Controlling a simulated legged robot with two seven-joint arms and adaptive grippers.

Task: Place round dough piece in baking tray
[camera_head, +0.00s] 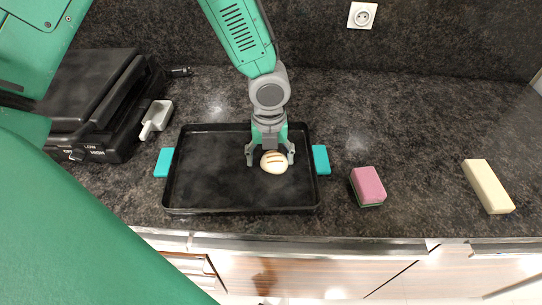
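A round, cream-coloured dough piece (273,163) with dark score marks lies in the black baking tray (200,194), right of the tray's middle. The tray has teal handles at its left and right ends and sits on the dark counter. My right gripper is not in view.
A black appliance (92,95) with LOW/HIGH markings stands at the left, with a small white scoop-like dish (156,116) beside it. A pink sponge (368,185) and a cream block (488,186) lie right of the tray. Counter between and behind them is clear.

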